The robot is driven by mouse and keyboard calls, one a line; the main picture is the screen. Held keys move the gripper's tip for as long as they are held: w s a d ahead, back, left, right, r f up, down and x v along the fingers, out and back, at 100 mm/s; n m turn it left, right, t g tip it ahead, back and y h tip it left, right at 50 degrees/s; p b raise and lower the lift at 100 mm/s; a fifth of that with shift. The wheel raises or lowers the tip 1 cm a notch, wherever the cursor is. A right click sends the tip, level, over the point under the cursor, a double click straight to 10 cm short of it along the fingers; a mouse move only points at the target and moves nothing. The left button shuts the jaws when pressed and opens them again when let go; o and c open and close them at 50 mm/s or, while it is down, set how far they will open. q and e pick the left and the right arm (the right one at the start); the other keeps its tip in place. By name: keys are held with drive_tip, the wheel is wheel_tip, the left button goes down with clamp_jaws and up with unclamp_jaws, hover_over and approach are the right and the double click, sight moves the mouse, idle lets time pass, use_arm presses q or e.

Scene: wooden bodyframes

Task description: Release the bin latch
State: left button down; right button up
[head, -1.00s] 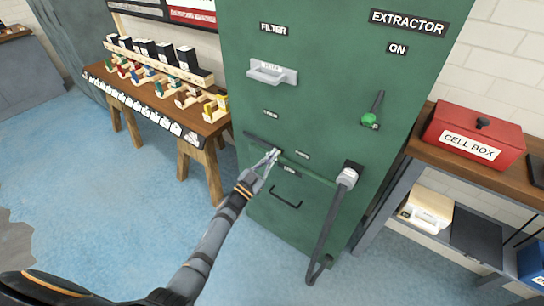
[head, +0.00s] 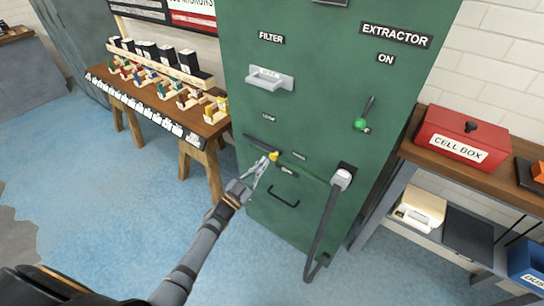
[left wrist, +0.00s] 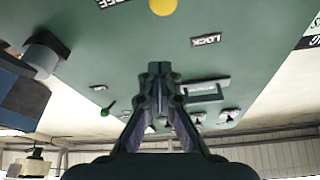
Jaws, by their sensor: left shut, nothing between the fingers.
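The bin latch appears as a small yellow knob (head: 273,156) on the front of the green extractor cabinet (head: 330,90). It also shows at the top edge of the left wrist view (left wrist: 163,6), partly cut off. My left gripper (head: 264,166) is just below and left of the knob in the head view. In the left wrist view its fingertips (left wrist: 158,70) are together and empty, apart from the knob. A black pull handle (head: 284,198) is on the cabinet below the knob. My right gripper is not in view.
A dark bar with a grey block (head: 342,178) and hanging lever (head: 322,232) are right of the knob. A green-ended lever (head: 361,122) and filter handle (head: 270,79) are higher. A workbench (head: 140,92) is left, and a red cell box (head: 464,136) is right.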

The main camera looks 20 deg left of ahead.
use_arm(q)
drive_tip(key=v, duration=0.3)
drive_tip(key=shift+s+a+f, duration=0.15)
drive_tip(key=shift+s+a, duration=0.15)
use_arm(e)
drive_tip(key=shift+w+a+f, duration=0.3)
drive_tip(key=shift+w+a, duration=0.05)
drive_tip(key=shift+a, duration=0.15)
